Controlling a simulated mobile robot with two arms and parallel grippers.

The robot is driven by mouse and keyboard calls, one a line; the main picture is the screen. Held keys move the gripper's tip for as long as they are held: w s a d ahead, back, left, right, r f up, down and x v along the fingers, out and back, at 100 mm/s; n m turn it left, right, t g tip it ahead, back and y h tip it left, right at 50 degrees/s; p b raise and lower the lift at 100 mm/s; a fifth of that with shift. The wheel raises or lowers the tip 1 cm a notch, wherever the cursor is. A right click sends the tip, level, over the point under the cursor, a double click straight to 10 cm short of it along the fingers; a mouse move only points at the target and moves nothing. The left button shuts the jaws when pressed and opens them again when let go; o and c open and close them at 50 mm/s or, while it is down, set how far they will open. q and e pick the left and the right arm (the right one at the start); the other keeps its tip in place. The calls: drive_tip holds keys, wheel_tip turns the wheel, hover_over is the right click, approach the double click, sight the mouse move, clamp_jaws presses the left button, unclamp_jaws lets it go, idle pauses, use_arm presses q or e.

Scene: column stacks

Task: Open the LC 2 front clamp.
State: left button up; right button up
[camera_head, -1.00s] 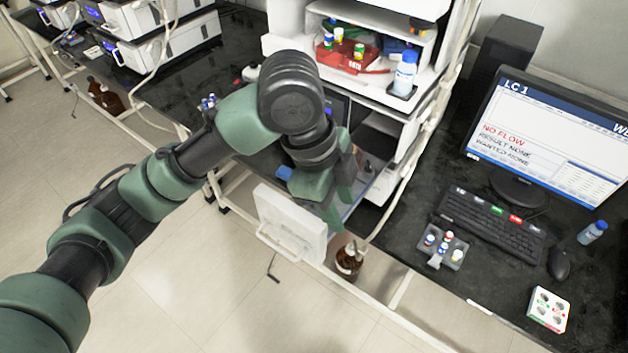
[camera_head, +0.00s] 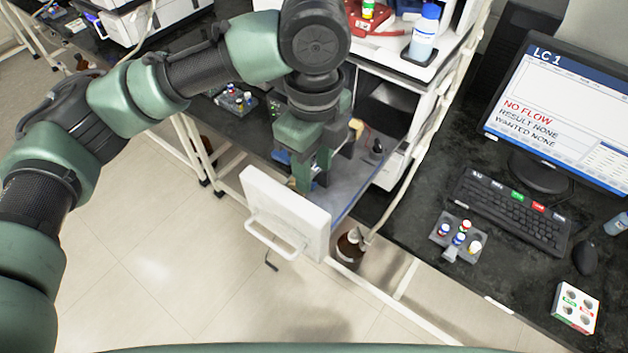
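The instrument stack in the middle has an open lower compartment with a grey, blue-edged floor (camera_head: 352,188). Its white door (camera_head: 287,212) with a handle hangs open at the front. Inside are a small tan part (camera_head: 356,127) and a dark upright knob (camera_head: 376,147). I cannot tell which part is the LC 2 front clamp; my arm and gripper hide some of the inside. My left gripper (camera_head: 313,184) points down just behind the door, over the front of the compartment. Its fingers look apart, with nothing seen between them. My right gripper is out of view.
A brown bottle (camera_head: 349,246) stands right of the door. A white-and-blue bottle (camera_head: 424,32) stands on the stack's upper shelf. To the right are a monitor (camera_head: 563,110) reading LC 1, a keyboard (camera_head: 508,210) and a vial rack (camera_head: 455,238). Open floor lies at front left.

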sight(313, 186)
use_arm(q)
wheel_tip(313, 186, down, 4)
drive_tip(key=shift+r, duration=0.15)
drive_tip(key=shift+f, duration=0.4)
clamp_jaws()
drive_tip(key=shift+p, duration=0.3)
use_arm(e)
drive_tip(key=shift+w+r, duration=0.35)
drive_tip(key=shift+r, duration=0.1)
use_arm(q)
drive_tip(key=shift+r, duration=0.1)
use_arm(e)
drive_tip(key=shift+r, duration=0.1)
